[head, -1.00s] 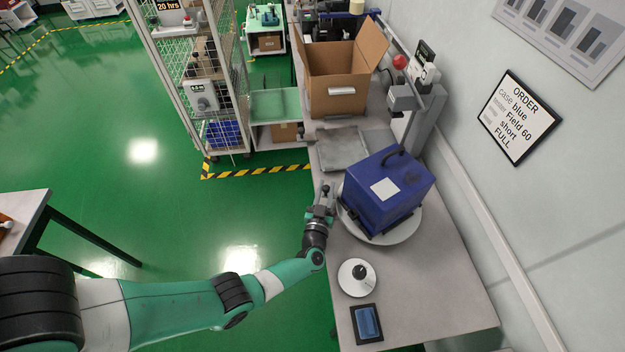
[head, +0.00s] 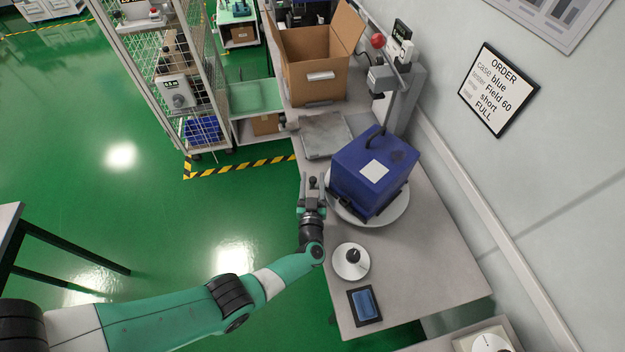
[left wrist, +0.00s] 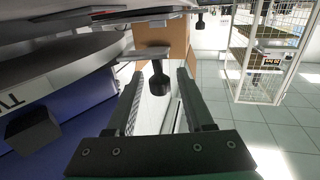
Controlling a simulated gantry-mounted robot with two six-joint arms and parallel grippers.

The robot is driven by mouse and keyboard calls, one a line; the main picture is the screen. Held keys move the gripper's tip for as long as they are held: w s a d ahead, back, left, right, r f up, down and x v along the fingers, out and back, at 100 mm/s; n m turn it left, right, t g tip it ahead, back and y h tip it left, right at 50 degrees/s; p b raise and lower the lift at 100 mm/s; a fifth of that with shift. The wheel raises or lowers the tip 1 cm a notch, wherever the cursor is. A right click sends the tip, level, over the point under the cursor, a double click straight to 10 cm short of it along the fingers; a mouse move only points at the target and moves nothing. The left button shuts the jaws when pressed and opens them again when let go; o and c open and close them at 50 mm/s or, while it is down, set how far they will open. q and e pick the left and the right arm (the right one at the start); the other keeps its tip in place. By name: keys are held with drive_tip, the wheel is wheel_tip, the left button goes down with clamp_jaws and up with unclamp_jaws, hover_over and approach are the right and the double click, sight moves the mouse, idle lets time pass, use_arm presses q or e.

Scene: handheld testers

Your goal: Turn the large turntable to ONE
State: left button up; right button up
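The large turntable (head: 395,213) is a pale round disc on the bench, and it shows upper left in the left wrist view (left wrist: 70,60). A big blue case (head: 362,186) with a white label sits on it and hides most of the disc. Partial lettering on the disc's rim is cut off in the left wrist view. A black knob (left wrist: 158,80) on a short grey tab is beside the rim. My left gripper (head: 312,185) is open at the disc's left side. In the left wrist view its fingers (left wrist: 157,82) stand on both sides of the knob, with gaps visible.
A small white turntable (head: 343,272) with a black knob and a blue pad (head: 366,304) lie nearer on the bench. A grey plate (head: 326,136), an open cardboard box (head: 314,78) and a grey stand (head: 408,100) are behind. An order sign (head: 498,90) hangs on the wall.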

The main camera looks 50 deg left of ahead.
use_arm(q)
drive_tip(key=shift+s+d, duration=0.1)
drive_tip(key=shift+s+d+r+p, duration=0.15)
drive_tip(key=shift+s+d+p, duration=0.1)
drive_tip(key=shift+p, duration=0.15)
drive_tip(key=p+v, duration=0.3)
drive_tip(key=v, duration=0.7)
drive_tip(key=shift+s+d+p, duration=0.2)
drive_tip(key=shift+s+p, duration=0.05)
drive_tip(key=shift+p, duration=0.1)
